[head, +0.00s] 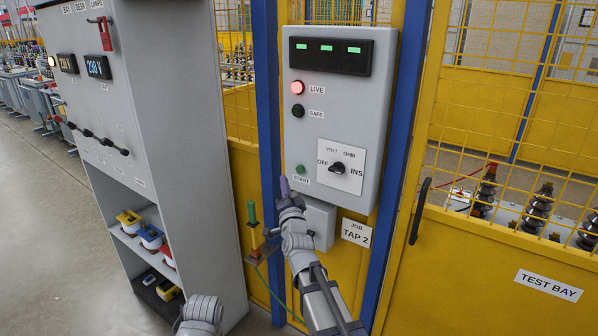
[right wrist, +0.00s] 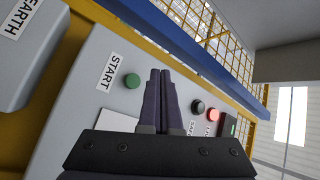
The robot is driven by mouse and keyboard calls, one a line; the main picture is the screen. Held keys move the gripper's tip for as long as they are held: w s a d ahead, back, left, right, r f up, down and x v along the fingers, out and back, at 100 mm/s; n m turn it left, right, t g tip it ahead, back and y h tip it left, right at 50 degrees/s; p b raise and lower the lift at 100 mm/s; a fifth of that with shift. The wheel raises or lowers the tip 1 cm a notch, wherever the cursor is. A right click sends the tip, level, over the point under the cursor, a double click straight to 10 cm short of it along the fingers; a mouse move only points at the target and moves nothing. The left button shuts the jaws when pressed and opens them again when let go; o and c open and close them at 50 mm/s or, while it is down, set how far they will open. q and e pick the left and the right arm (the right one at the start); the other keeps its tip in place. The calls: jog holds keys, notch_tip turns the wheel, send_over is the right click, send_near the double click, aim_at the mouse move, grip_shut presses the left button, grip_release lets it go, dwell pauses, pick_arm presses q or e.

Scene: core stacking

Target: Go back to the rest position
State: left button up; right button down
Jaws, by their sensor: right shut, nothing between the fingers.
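My right gripper (head: 284,186) is shut and empty, its dark purple fingers pressed together. It is raised in front of the lower left of the grey control panel (head: 375,110), just below and left of the green START button (head: 300,169). In the right wrist view the shut fingertips (right wrist: 161,75) show beside the green button (right wrist: 132,81), apart from it in the picture; I cannot tell the exact gap to the panel. My left arm shows only as a grey link at the bottom of the head view; its gripper is out of view.
The panel has a lit red LIVE lamp (head: 297,87), a dark SAFE lamp (head: 298,110) and a black dial (head: 338,168). A grey cabinet (head: 190,120) with shelves stands left. A yellow gate with a black handle (head: 420,210) stands right. Floor (head: 50,240) is clear at far left.

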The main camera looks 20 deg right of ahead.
dwell(0.5)
jog(key=s+a+f+n+g+y+p, duration=0.25)
jog(key=s+a+f+n+g, duration=0.2)
jog(key=a+f, duration=0.3)
jog(key=s+a+f+n+g+y+p, duration=0.2)
jog(key=s+a+f+n+g+y, duration=0.15)
jog(key=a+f+n+g, duration=0.35)
jog(key=s+f+n+g+h+p, duration=0.1)
jog(key=s+g, duration=0.3)
jog(key=s, duration=0.9)
jog(key=s+a+f+n+g+h+p, duration=0.1)
jog(key=s+f+n+g+h+p, duration=0.1)
jog(key=s, duration=1.1)
jog(key=f+n+g+h, duration=0.1)
jog(key=n+g, duration=0.1)
jog(key=g, duration=0.1)
jog(key=shift+a+f+h, duration=0.2)
jog(key=shift+f+h, duration=0.1)
jog(key=shift+f, duration=0.1)
